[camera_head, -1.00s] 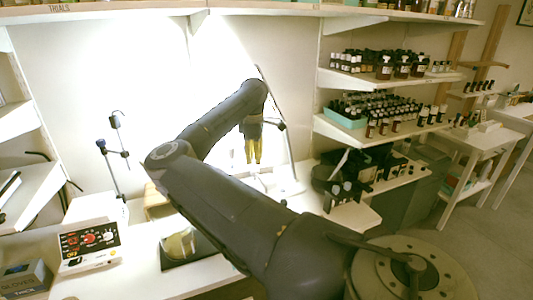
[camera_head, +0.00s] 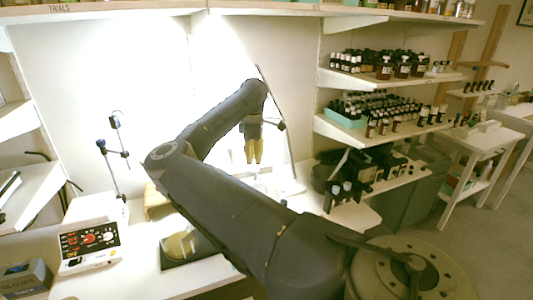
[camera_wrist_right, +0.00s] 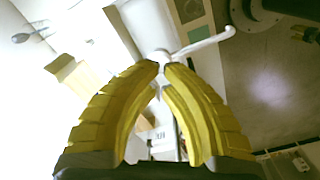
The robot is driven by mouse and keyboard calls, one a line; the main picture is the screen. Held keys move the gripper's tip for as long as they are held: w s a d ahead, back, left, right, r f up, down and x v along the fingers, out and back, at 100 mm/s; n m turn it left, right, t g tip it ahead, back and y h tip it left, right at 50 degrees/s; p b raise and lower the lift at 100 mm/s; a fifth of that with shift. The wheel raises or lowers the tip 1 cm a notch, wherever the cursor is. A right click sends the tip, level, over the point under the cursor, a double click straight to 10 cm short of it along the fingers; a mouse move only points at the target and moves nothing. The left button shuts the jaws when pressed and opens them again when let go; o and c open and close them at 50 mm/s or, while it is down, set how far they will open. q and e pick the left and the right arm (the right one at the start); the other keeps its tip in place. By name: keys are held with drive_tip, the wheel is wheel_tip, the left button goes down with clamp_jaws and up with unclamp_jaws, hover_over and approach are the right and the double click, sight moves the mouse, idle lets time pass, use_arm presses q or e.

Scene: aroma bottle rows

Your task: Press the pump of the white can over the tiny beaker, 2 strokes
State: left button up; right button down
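My right gripper (camera_head: 254,152) points straight down over the back of the white bench in the head view. In the right wrist view its yellow fingers (camera_wrist_right: 161,66) come together at the tips, with only a narrow gap and nothing visible held between them. A white can (camera_wrist_right: 146,24) with a pump head and a long thin spout (camera_wrist_right: 206,41) shows just beyond the fingertips; the spout points right. The tips overlap the pump head in this view; I cannot tell whether they touch it. I cannot make out the tiny beaker. My left gripper is out of view.
A white device with a red and black panel (camera_head: 92,238) stands at the left. A glass vessel on a dark plate (camera_head: 181,246) is at the bench front. Shelves of dark bottles (camera_head: 388,112) are on the right. A thin stand (camera_head: 117,160) rises at the back.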

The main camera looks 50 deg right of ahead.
sight(255, 169)
drive_tip(key=shift+f, duration=0.15)
drive_tip(key=shift+f, duration=2.45)
drive_tip(key=shift+r, duration=2.55)
drive_tip(key=shift+f, duration=0.1)
drive_tip(key=shift+f, duration=2.45)
drive_tip(key=shift+r, duration=2.55)
